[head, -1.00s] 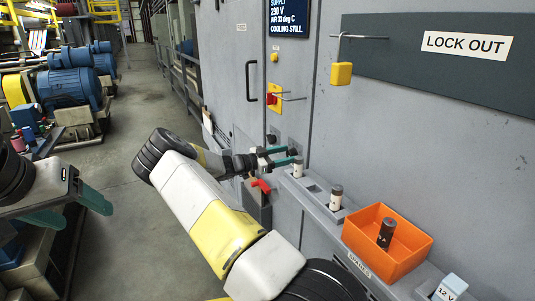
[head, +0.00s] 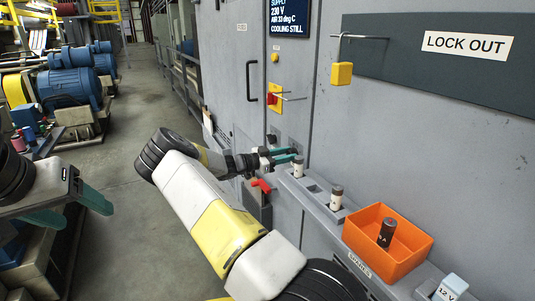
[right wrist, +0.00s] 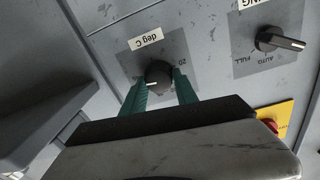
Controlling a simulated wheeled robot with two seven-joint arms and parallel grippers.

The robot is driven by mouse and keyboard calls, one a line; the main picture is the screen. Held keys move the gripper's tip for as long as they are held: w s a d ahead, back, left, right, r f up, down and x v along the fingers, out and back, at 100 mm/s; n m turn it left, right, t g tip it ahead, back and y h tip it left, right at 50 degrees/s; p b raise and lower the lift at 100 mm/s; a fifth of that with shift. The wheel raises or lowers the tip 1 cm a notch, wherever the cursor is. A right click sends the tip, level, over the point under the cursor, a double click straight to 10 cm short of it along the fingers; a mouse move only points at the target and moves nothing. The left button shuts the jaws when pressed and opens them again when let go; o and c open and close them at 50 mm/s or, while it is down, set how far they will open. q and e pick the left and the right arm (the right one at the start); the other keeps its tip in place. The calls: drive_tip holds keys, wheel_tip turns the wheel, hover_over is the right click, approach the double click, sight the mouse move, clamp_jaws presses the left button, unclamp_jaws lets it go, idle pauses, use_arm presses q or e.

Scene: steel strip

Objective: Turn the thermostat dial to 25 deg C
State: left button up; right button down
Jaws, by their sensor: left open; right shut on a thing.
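The thermostat dial (right wrist: 158,74) is a round black knob with a pale pointer line, on a grey plate under a "deg C" label (right wrist: 145,40) in the right wrist view. A "20" mark shows at its right; other marks are hidden. My right gripper (right wrist: 160,84) is shut on the dial, with a green finger on each side. In the head view my right gripper (head: 284,157) reaches to the cabinet front, and the dial is mostly hidden there. My left gripper (head: 88,208) is open and empty at the far left, away from the cabinet.
Another black knob (right wrist: 280,41) with "AUTO" and "FULL" marks sits beside the dial. A red and yellow switch (head: 275,97) is above my right gripper. An orange bin (head: 410,262) and fuses stand on the ledge. A red handle (head: 262,185) is below.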

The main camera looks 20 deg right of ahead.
drive_tip(key=n, duration=1)
drive_tip(key=n+t, duration=0.1)
drive_tip(key=n, duration=1)
drive_tip(key=f+n, duration=0.1)
drive_tip(key=n, duration=1)
drive_tip(key=shift+t, duration=0.3)
drive_tip(key=c, duration=0.9)
unclamp_jaws()
drive_tip(key=shift+c, duration=0.2)
